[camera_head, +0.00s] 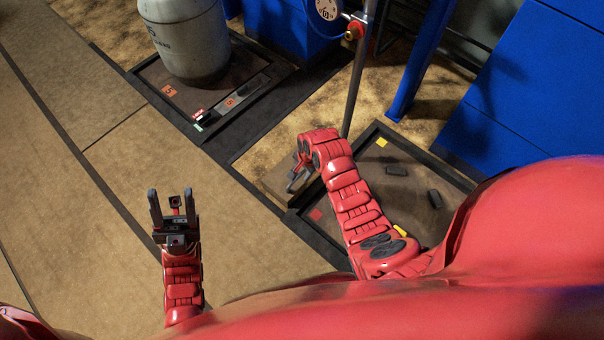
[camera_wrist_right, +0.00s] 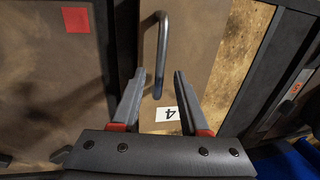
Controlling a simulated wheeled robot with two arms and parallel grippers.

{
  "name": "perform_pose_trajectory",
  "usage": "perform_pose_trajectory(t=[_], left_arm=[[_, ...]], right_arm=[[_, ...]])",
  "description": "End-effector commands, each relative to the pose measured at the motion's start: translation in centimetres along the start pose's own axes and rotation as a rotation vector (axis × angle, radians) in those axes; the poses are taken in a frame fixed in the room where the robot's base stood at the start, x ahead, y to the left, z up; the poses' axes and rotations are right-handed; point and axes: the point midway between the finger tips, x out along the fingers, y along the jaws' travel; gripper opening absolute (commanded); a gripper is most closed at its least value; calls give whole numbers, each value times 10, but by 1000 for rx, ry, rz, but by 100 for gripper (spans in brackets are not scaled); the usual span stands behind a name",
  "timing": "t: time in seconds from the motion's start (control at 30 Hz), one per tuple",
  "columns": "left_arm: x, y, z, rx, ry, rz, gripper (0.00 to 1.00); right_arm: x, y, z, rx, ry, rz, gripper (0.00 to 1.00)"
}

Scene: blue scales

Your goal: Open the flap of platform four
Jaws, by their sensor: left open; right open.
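The flap of platform four (camera_wrist_right: 205,30) is a brown board with a white "4" label (camera_wrist_right: 167,114) and a curved metal handle (camera_wrist_right: 161,55). In the head view the flap (camera_head: 279,182) lies at the left edge of a dark platform (camera_head: 350,188), partly behind my right arm. My right gripper (camera_wrist_right: 157,76) is open and empty above the flap. In the right wrist view the handle's lower end shows between its fingers; I cannot tell how far below them it is. In the head view my right gripper (camera_head: 296,178) is partly hidden. My left gripper (camera_head: 173,200) is open and empty over the tan floor.
The platform carries two dark blocks (camera_head: 397,170), yellow pieces and a red square (camera_wrist_right: 75,20). A neighbouring platform marked 5 (camera_head: 140,72) holds a grey tank (camera_head: 187,40). A metal pole (camera_head: 357,75) rises close behind my right arm. The floor at left is clear.

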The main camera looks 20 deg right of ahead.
Motion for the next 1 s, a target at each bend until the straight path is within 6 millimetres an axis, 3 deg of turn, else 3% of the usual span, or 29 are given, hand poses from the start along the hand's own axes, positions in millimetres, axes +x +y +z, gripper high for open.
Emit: perform_pose_trajectory(t=[0.3,0.57,1.0], left_arm=[[-1,1,0,-2,-1,5,50],[-1,1,1,-2,-1,4,50],[-1,1,1,-2,-2,4,50]], right_arm=[[3,0,0,0,0,1,45],[3,0,0,0,-1,1,0],[3,0,0,0,-1,1,0]])
